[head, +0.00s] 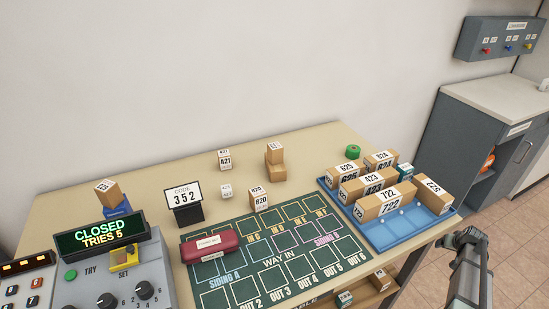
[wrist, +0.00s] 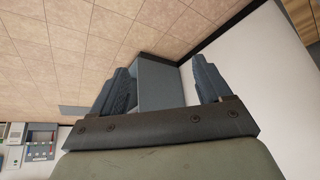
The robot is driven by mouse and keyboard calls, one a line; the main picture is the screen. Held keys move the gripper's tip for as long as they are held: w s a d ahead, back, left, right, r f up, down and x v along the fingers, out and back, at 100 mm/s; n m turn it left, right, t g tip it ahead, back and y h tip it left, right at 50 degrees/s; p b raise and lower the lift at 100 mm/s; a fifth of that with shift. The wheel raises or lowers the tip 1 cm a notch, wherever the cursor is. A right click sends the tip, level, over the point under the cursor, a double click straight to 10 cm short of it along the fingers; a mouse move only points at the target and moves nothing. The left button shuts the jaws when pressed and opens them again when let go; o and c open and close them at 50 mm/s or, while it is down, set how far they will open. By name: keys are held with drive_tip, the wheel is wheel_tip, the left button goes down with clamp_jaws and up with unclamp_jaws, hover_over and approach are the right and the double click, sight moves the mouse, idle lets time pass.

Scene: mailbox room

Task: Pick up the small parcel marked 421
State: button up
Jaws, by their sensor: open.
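The small parcel marked 421 (head: 225,160) stands on the back part of the table, left of a stacked pair of brown boxes. It has white labels on its front and top. It is apart from its neighbours. My gripper (wrist: 160,85) is open and empty in the wrist view, with its two fingers spread over a view of floor and wall. In the head view my arm is at the lower right, beyond the table's right edge and far from the parcel. The parcel does not show in the wrist view.
Parcel 820 (head: 258,199) and a small white-labelled parcel (head: 226,192) stand in front of it. A blue tray (head: 407,226) holds several labelled boxes. A code sign (head: 184,203), a red case (head: 210,245) and a console (head: 110,270) are at left.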

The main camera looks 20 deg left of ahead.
drive_tip(key=w+a+r+t, duration=0.2)
drive_tip(key=w+a+r, duration=0.1)
drive_tip(key=w+r, duration=0.5)
drive_tip(key=w+a+r+t, duration=0.1)
drive_tip(key=w+a+r, duration=0.2)
drive_tip(key=w+r, duration=0.6)
drive_tip(key=w+a+r+t+y, duration=0.1)
drive_tip(key=w+a+r+y, duration=0.15)
drive_tip(key=a+r, duration=0.95)
drive_tip(key=w+a+r+y, duration=0.2)
drive_tip(key=w+a+r, duration=0.2)
drive_tip(key=a+r, duration=0.8)
drive_tip(key=s+a+f+g, duration=0.2)
drive_tip(key=s+a+g, duration=0.1)
drive_tip(key=a, duration=1.4)
drive_tip(key=r+m+g+h, duration=0.2)
drive_tip(key=m+g+h, duration=0.2)
drive_tip(key=m+g, duration=0.45)
hover_over(224, 153)
drive_tip(key=m+t, duration=0.1)
drive_tip(key=t, duration=0.1)
drive_tip(key=f, duration=0.8)
drive_tip(key=shift+w+d+f, duration=0.15)
drive_tip(key=shift+w+d, duration=0.1)
drive_tip(key=shift+s+a+f, duration=0.15)
drive_tip(key=shift+f, duration=1.2)
drive_tip(key=shift+s+a+f, duration=0.1)
drive_tip(key=shift+a+f, duration=0.05)
drive_tip(key=shift+f, duration=1.15)
